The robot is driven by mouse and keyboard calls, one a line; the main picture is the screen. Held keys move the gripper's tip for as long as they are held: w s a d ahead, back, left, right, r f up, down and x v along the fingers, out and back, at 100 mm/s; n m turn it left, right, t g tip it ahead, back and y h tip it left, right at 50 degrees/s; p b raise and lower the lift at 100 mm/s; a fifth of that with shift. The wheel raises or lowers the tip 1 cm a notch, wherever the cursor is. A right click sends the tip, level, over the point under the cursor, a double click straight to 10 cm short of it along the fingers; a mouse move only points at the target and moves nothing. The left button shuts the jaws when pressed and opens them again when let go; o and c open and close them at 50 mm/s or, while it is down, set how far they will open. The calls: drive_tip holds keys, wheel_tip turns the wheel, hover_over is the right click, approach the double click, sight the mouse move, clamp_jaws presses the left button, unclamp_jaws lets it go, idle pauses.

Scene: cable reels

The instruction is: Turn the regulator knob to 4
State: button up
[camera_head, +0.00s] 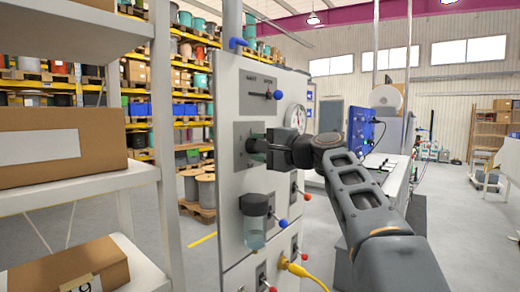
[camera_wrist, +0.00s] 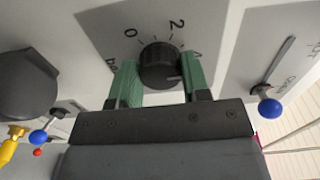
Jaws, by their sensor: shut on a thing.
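The regulator knob (camera_wrist: 160,62) is black and ribbed and sits on a grey plate (camera_wrist: 95,25) of the white panel. Its dial shows 0 at upper left, 2 at upper right and a 4 partly hidden beside the right finger. A small light mark on the knob's face points right, toward the right finger. My gripper (camera_wrist: 160,76) is shut on the knob, with one green finger on each side. In the head view my gripper (camera_head: 262,146) reaches the panel from the right and hides the knob.
A blue-tipped lever (camera_wrist: 269,107) is right of the dial. On the panel are another lever (camera_head: 277,95), a gauge (camera_head: 296,118), a clear bowl (camera_head: 255,230) below my gripper, and a yellow hose (camera_head: 300,270). A shelf with boxes (camera_head: 40,148) stands at left.

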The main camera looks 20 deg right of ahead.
drive_tip(key=o, duration=0.9)
drive_tip(key=b+v, duration=0.1)
drive_tip(key=v, duration=1.2)
drive_tip(key=shift+s+d+b, duration=0.25)
drive_tip(key=shift+s+b, duration=0.05)
drive_tip(key=shift+b, duration=0.05)
